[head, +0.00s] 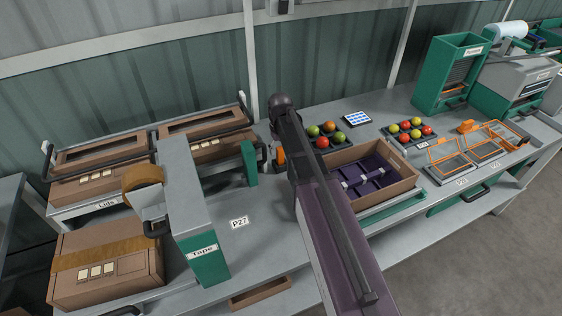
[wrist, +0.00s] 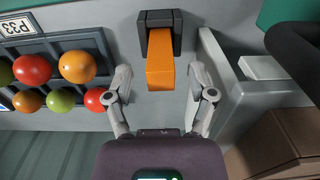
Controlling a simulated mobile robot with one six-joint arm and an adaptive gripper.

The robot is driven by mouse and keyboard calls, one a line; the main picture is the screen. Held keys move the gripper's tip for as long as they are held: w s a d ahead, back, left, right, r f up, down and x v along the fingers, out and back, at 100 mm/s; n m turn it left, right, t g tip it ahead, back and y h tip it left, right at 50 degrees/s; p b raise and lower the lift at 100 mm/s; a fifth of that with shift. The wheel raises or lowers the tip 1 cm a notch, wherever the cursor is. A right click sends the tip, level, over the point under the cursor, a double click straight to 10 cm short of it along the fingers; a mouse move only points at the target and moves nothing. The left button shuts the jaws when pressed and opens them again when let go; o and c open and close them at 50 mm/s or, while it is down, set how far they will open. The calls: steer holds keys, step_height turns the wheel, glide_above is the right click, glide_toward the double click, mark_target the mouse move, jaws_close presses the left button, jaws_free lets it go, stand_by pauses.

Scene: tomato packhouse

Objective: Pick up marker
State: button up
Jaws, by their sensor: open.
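An orange block-shaped piece with a dark grey holder or cap (wrist: 160,72), which I take to be the marker, stands at the top middle of the wrist view. In the head view a bit of orange (head: 280,157) shows just left of my arm. My gripper (wrist: 161,88) is open and empty in the wrist view. Its two fingers are spread to the left and right, with the lower end of the orange piece between or just beyond the fingertips; I cannot tell the depth. In the head view my arm hides the gripper.
Left of the orange piece is a tray of tomatoes (wrist: 54,45); a grey wall edge (wrist: 225,75) stands close on the right. In the head view, the tape dispenser (head: 199,235) stands left of my arm and an open carton (head: 400,190) right of it.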

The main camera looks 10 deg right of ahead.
mark_target(280, 158)
steer(key=shift+f+b, duration=1.1)
steer(key=shift+f, duration=0.3)
jaws_close()
